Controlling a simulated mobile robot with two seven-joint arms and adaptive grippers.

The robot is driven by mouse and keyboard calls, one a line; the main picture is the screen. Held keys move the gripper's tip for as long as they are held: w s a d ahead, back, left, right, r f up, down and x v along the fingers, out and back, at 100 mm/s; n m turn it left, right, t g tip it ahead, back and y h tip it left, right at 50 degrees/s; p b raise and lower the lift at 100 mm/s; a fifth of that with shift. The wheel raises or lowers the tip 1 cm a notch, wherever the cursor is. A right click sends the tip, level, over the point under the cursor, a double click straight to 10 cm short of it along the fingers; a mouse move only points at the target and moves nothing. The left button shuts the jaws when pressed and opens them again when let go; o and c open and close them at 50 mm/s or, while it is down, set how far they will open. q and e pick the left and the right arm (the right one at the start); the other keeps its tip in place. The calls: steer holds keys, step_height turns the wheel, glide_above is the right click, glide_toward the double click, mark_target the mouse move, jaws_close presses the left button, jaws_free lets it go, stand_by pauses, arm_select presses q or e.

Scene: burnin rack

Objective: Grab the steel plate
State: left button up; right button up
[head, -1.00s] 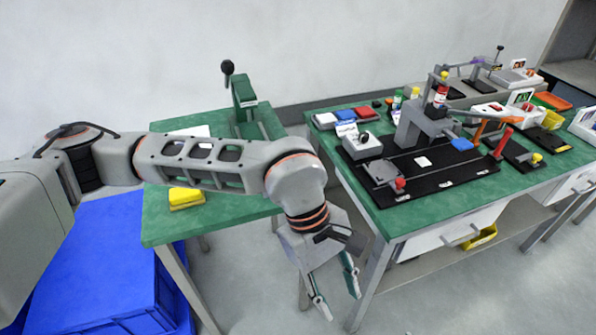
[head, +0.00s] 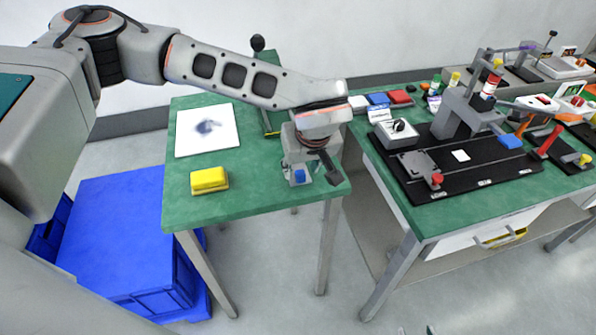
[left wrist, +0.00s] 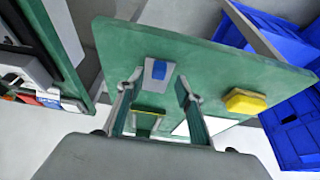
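A small grey metal piece with a blue block on it (head: 300,176) lies near the green side table's right front corner. It looks like steel, but I cannot tell whether it is a plate. My left gripper (head: 301,167) hangs above it, pointing down. In the left wrist view the fingers (left wrist: 160,82) are open, with the grey piece (left wrist: 158,85) showing between and beyond their tips; nothing is held. A flat grey plate (head: 413,163) also sits on the black fixture on the right bench. Of my right gripper (head: 417,330) only two separated fingertips show at the bottom edge.
On the side table (head: 250,205) are a yellow block (head: 209,180) and a white sheet (head: 190,145) with a dark smudge. A green press stands behind my left arm. A blue crate (head: 115,230) is on the floor at left. The right bench holds a crowded black fixture (head: 480,180).

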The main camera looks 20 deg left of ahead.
mark_target(300, 172)
arm_select(q)
steer(key=shift+x, duration=1.6)
steer(key=shift+w, duration=0.15)
jaws_close()
steer(key=shift+r, duration=0.1)
